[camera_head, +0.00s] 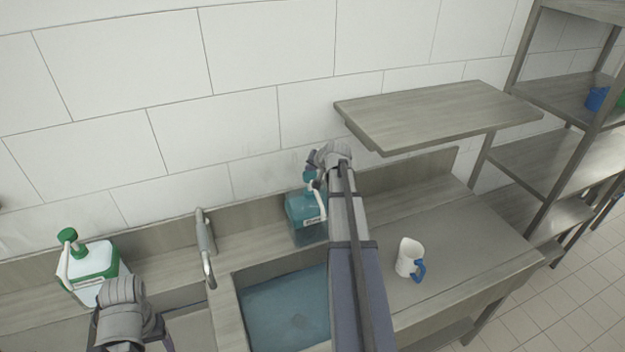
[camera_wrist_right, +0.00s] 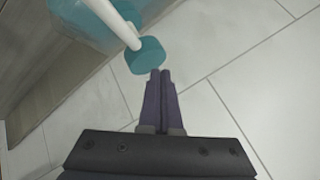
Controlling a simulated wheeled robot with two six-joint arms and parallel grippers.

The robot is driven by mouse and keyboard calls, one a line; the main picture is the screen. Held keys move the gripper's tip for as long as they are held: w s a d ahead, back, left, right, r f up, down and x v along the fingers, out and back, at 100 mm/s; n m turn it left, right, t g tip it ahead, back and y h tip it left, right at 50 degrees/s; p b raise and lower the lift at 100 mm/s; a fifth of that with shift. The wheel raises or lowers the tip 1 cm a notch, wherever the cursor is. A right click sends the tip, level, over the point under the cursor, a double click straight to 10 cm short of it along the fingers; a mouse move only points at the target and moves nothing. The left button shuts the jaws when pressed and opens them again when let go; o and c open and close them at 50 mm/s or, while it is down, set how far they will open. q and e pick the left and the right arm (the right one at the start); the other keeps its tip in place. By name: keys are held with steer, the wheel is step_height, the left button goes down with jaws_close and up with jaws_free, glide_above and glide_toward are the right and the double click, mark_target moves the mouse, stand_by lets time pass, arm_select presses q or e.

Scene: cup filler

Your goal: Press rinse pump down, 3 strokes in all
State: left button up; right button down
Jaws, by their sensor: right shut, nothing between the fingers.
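The rinse pump is a teal bottle (camera_head: 305,214) with a label, standing behind the sink basin. Its teal pump head (camera_wrist_right: 147,56) and white spout (camera_wrist_right: 118,22) show in the right wrist view. My right gripper (camera_head: 316,168) is over the bottle top, and its arm covers the bottle's right side. In the wrist view the right fingers (camera_wrist_right: 160,76) are together and empty, their tips at the edge of the pump head; I cannot tell whether they touch. My left gripper (camera_head: 128,335) is at the bottom left, its fingers mostly hidden.
A white bottle with a green pump (camera_head: 96,272) stands at the left. A tap (camera_head: 205,245) rises between it and the basin of blue water (camera_head: 285,310). A white cup with a blue handle (camera_head: 409,258) stands on the right counter. A shelf (camera_head: 440,112) overhangs the back right.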

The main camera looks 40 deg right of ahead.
steer(key=shift+r+p, duration=1.95)
steer(key=shift+r, duration=0.4)
stand_by(0.6)
step_height(320, 180, down, 6)
steer(key=b, duration=0.6)
stand_by(0.7)
steer(key=shift+f, duration=0.1)
stand_by(1.8)
